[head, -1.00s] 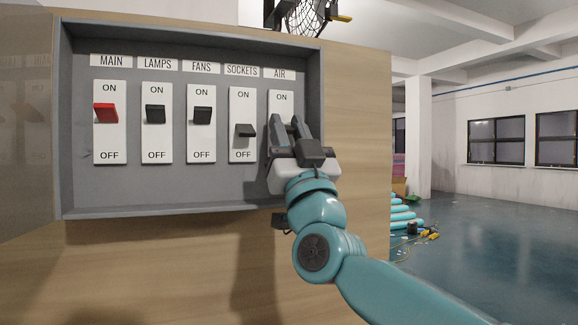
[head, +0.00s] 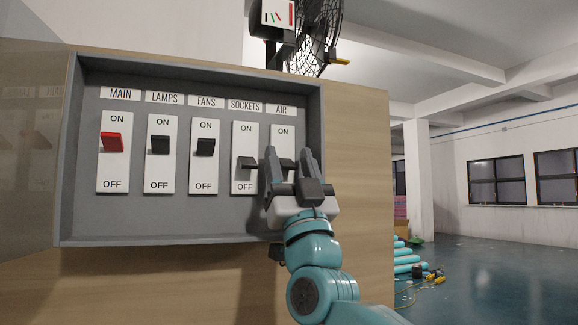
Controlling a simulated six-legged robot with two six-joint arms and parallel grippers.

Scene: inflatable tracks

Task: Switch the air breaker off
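The AIR breaker is a white plate (head: 283,135) at the right end of the panel, with ON at its top. Its dark lever (head: 287,163) shows between my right gripper's fingers, about level with the low SOCKETS lever (head: 246,162) and lower than the FANS lever. My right gripper (head: 288,158) is open, with one finger on either side of the AIR lever. I cannot tell whether they touch. The gripper hides the lower part of the AIR plate. My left gripper is not in view.
The MAIN (head: 112,142), LAMPS (head: 160,144) and FANS (head: 206,147) levers stand up toward ON. The grey box's rim (head: 318,130) is close to the right of my gripper. A black fan (head: 318,38) stands above. Open floor lies to the right.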

